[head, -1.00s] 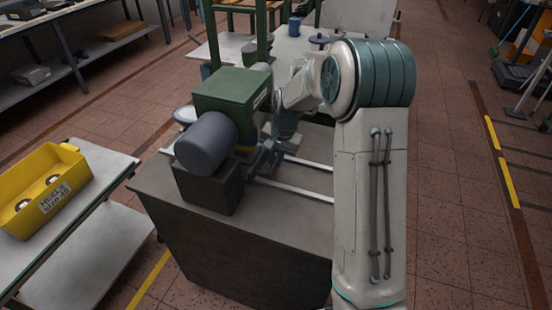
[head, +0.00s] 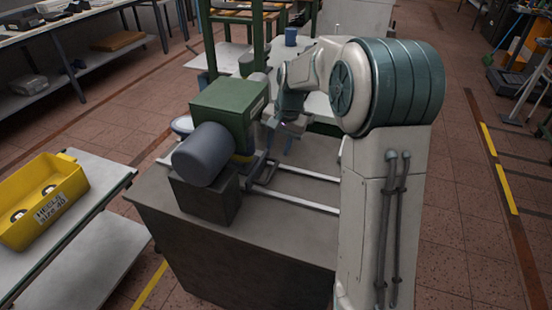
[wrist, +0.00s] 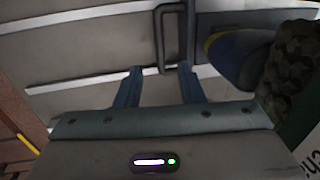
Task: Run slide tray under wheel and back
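My gripper (wrist: 160,70) is open, its two blue fingers apart. The dark U-shaped handle (wrist: 158,38) lies just ahead of the fingertips in the wrist view, its near end in line with the gap; I cannot tell whether it is between them. The handle joins a grey edge, which looks like the slide tray (wrist: 215,22). The rough dark wheel (wrist: 290,62) is at the right, beside a blue-grey part with a yellow rim (wrist: 238,55). In the head view my gripper (head: 287,143) is right of the green machine (head: 229,104), above the bench; the machine hides the wheel.
Pale rails (head: 295,200) run across the grey bench top (head: 290,228). A grey motor (head: 203,154) sticks out at the machine's front. A yellow bin (head: 40,200) stands on a side table at the left. A blue cup (head: 291,37) stands on the table behind.

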